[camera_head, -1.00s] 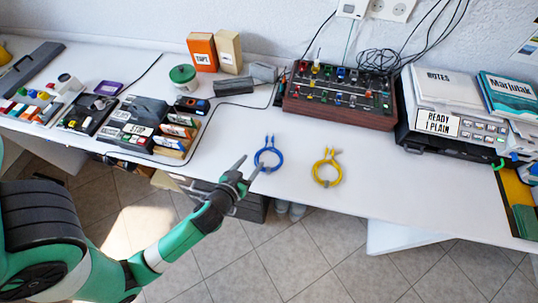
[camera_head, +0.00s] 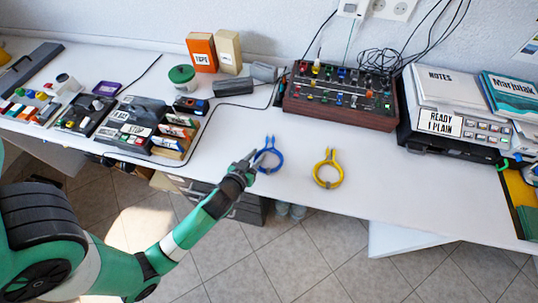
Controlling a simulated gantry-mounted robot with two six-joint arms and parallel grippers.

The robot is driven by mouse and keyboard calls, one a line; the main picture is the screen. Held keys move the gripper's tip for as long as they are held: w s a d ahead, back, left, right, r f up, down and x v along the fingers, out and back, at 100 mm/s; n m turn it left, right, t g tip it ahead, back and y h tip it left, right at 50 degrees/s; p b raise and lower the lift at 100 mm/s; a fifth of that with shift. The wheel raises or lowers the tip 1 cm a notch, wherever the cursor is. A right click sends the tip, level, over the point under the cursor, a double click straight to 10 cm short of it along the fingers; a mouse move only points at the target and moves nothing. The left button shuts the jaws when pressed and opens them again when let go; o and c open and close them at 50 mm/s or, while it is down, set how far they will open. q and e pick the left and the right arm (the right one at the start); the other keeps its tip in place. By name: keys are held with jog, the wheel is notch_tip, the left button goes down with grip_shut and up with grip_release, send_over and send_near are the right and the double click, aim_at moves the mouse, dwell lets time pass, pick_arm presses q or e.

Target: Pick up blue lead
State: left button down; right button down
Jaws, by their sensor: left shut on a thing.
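The blue lead (camera_head: 281,158) is a coiled loop with its two plug ends pointing toward the back of the table. It lies near the front edge of the white table, left of a yellow lead. My left gripper (camera_head: 253,159) comes in from the left front and is shut on the left side of the blue loop. The fingers cover part of that side. The lead appears still at the tabletop; any lift is too small to tell. My right gripper is not in view.
The yellow lead (camera_head: 342,172) lies just right of the blue one. A dark red-brown patch panel (camera_head: 340,115) with knobs stands behind. A grey device (camera_head: 455,130) stands at the right. Boxes and switch units fill the left. The front right tabletop (camera_head: 430,190) is clear.

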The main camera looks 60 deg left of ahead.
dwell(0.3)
pick_arm(q)
jog(key=r+p, duration=0.2)
jog(key=r, duration=0.1)
jog(key=r+p, duration=0.1)
jog(key=shift+s+a+r+p, duration=0.15)
jog(key=shift+s+r+p, duration=0.15)
jog(key=s+a+r+p, duration=0.5)
jog(key=s+r, duration=0.3)
jog(key=s, duration=0.4)
jog(key=shift+a+r+p, duration=0.2)
jog(key=shift+a+p, duration=0.15)
jog(key=shift+a, duration=0.05)
